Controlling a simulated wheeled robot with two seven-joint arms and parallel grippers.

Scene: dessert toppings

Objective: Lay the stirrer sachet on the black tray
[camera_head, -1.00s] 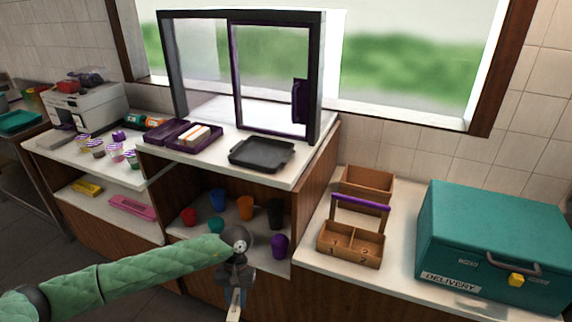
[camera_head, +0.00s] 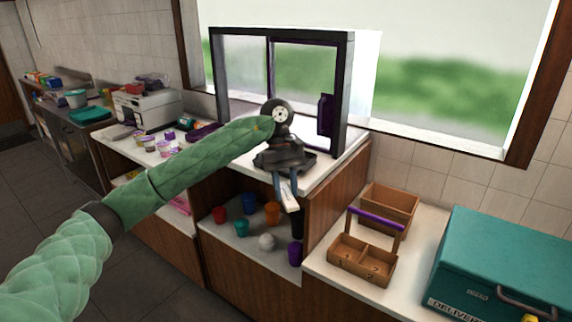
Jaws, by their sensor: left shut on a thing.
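My left gripper (camera_head: 287,192) points down in front of the upper counter, its two fingers shut on a pale, narrow stirrer sachet (camera_head: 290,198). The sachet hangs tilted between the fingertips, and its upper part is hidden by them. The black tray (camera_head: 311,162) lies on the white counter before the framed glass screen. My wrist and gripper cover much of it, and its right edge shows. In the picture the sachet is just below the tray's near edge; I cannot tell the exact gap in depth. My right gripper is not in view.
The dark-framed screen (camera_head: 346,95) stands close behind the tray. Several cups, including an orange cup (camera_head: 271,213), sit on the shelf below. A two-part wooden caddy (camera_head: 362,262) and a teal delivery box (camera_head: 500,255) stand on the right counter.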

